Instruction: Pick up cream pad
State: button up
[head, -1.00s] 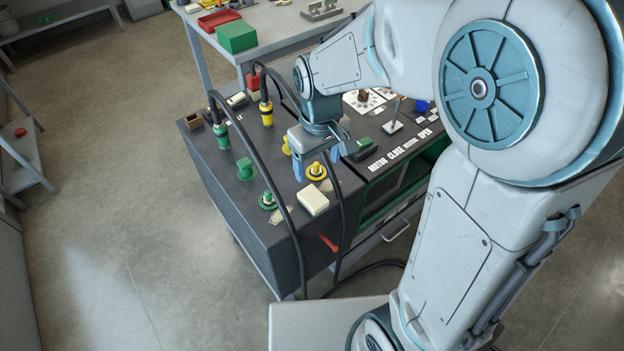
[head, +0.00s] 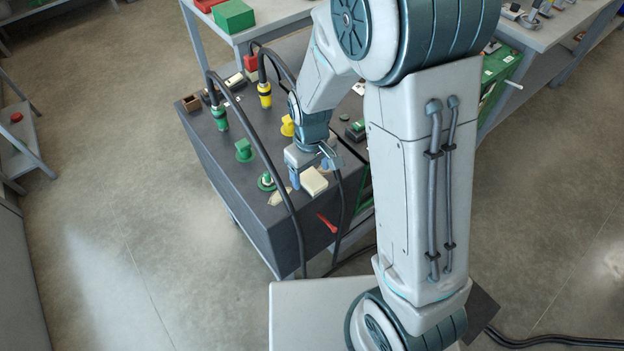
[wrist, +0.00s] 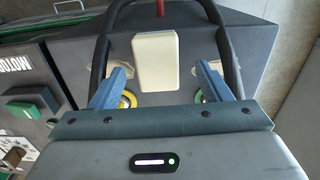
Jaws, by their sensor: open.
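The cream pad (head: 313,181) is a pale block lying on the dark cart top near its front edge. It also shows in the wrist view (wrist: 155,62), upright in the picture and ahead of the fingertips. My gripper (head: 312,174) is open and empty, low over the cart beside the pad. In the wrist view its two blue fingers (wrist: 161,82) stand apart, to the left and right of the pad's near end. I cannot tell how high the fingertips are above the pad.
Black cables (head: 262,150) arch over the cart top on both sides of the pad. A green connector (head: 266,182) stands left of it, and a yellow ring (wrist: 128,99) lies near a finger. A red lever (head: 327,222) sits on the front face. A green button (wrist: 20,111) is at left.

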aim_at(312, 177)
jog(key=shift+w+d+f, duration=0.1)
jog(key=shift+f, duration=1.6)
jog(key=c, duration=1.1)
jog(key=shift+o, duration=0.2)
jog(key=shift+r, duration=0.85)
notch_tip(312, 177, up, 3)
jog(key=shift+f, duration=0.2)
jog(key=w+d+r+b, duration=0.1)
jog(key=w+d+r, duration=0.4)
jog(key=w, duration=0.5)
jog(key=shift+w+d+r, duration=0.15)
jog(key=shift+w+r, duration=0.05)
jog(key=shift+r, duration=0.65)
